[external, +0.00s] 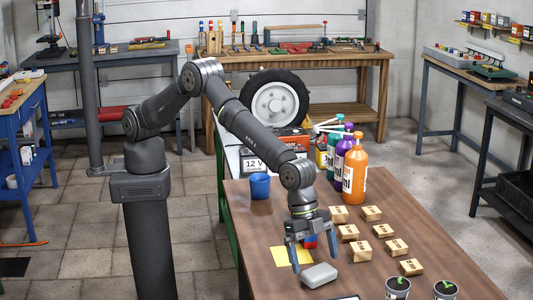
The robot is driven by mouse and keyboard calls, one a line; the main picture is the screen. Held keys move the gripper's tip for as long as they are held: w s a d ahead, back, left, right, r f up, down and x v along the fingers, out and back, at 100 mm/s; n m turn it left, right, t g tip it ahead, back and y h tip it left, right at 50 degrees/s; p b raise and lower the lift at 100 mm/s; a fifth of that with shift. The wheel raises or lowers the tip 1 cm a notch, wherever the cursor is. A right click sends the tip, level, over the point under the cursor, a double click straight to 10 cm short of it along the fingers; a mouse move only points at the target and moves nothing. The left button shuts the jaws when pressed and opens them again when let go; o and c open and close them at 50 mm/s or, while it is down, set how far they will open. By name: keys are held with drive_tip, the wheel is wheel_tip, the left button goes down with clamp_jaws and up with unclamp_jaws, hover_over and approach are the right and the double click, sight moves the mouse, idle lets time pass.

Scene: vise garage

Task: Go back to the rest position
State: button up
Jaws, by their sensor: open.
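My gripper (315,262) is open and points down over the front part of the brown wooden table (300,203). Its two fingers are spread apart and nothing shows held between them. A grey rounded block (320,275) lies on the table just in front of the fingertips. A small red and blue object (310,242) shows behind the fingers, partly hidden by them. A yellow square (283,254) lies flat on the table, left of the gripper and partly covered by it. My arm reaches forward and down from its column on the left.
Several small cardboard boxes (360,251) stand right of the gripper. Orange (355,178) and purple (342,162) bottles stand behind them. A blue cup (260,186) is at the table's left edge. Two potted plants (397,288) (445,290) stand at the front.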

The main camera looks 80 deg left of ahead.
drive_tip(key=x, duration=0.2)
drive_tip(key=shift+d+f, duration=0.1)
drive_tip(key=shift+f, duration=0.3)
wheel_tip(320, 180, up, 4)
drive_tip(key=shift+r, duration=0.2)
drive_tip(key=s+r, duration=0.7)
drive_tip(key=s, duration=0.4)
wheel_tip(320, 180, up, 18)
drive_tip(key=w+a+n, duration=0.1)
drive_tip(key=w+a, duration=0.5)
drive_tip(key=w, duration=0.3)
drive_tip(key=shift+w+a, duration=0.25)
drive_tip(key=shift+w, duration=0.05)
drive_tip(key=s+d, duration=0.6)
drive_tip(key=s, duration=0.3)
wheel_tip(320, 180, down, 9)
drive_tip(key=s+m, duration=0.1)
drive_tip(key=shift+d, duration=0.5)
